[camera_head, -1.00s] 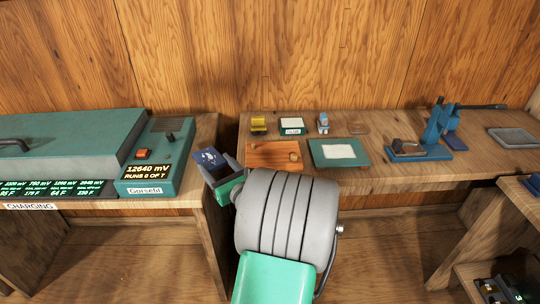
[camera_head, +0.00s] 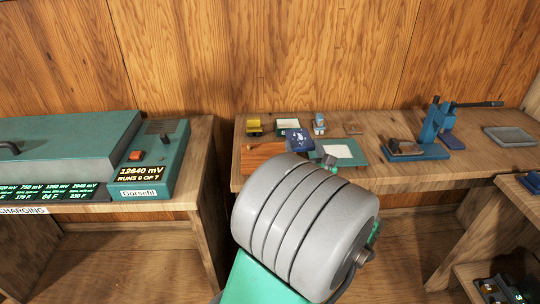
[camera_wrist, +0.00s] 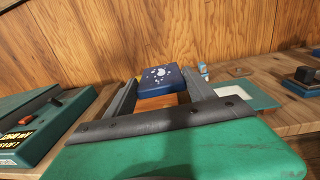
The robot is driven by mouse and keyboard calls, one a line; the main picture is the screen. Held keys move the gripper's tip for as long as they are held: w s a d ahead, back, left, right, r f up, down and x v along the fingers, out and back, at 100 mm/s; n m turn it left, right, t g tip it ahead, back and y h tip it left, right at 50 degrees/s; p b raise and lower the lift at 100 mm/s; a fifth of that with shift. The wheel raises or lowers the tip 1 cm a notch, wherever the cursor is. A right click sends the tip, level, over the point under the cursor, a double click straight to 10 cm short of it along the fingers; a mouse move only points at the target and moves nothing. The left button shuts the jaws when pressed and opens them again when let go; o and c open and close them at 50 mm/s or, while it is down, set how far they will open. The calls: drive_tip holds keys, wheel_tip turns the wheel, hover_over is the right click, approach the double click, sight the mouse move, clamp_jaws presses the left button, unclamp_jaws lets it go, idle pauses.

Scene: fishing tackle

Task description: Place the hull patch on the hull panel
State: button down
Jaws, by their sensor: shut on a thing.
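My gripper (camera_wrist: 163,88) is shut on a flat dark blue square with white spots, which I take for the hull patch (camera_wrist: 162,76). In the head view the hull patch (camera_head: 298,138) shows above the bench, between an orange-brown wooden board (camera_head: 262,157) and a teal board with a pale rectangle (camera_head: 354,164). I cannot tell for sure which board is the hull panel; the wooden one has a darker round mark. My arm hides the wooden board's lower right and much of the gripper.
Behind the boards stand a yellow item (camera_head: 254,126), a small labelled teal box (camera_head: 288,124) and a small blue-grey item (camera_head: 319,125). A blue press (camera_head: 432,130) stands to the right. A teal charger (camera_head: 155,160) is on the left bench. Bench space right of the press is partly clear.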

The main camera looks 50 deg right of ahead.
drive_tip(key=w+d+f, duration=0.1)
drive_tip(key=w+f, duration=0.2)
drive_tip(key=w, duration=0.1)
drive_tip(key=w+d+f, duration=0.1)
drive_tip(key=w+f, duration=0.2)
drive_tip(key=w, duration=0.1)
drive_tip(key=w+d+f, duration=0.1)
drive_tip(key=w+f, duration=0.2)
drive_tip(key=w, duration=0.2)
drive_tip(key=shift+d+f, duration=0.1)
drive_tip(key=shift+d, duration=0.1)
drive_tip(key=shift+w+d+f+b, duration=0.1)
drive_tip(key=shift+w+f+b, duration=0.05)
drive_tip(key=shift+f, duration=0.75)
drive_tip(key=shift+w+f+b, duration=0.15)
drive_tip(key=shift+f, duration=0.75)
drive_tip(key=shift+c, duration=1.6)
unclamp_jaws()
drive_tip(key=shift+f, duration=0.1)
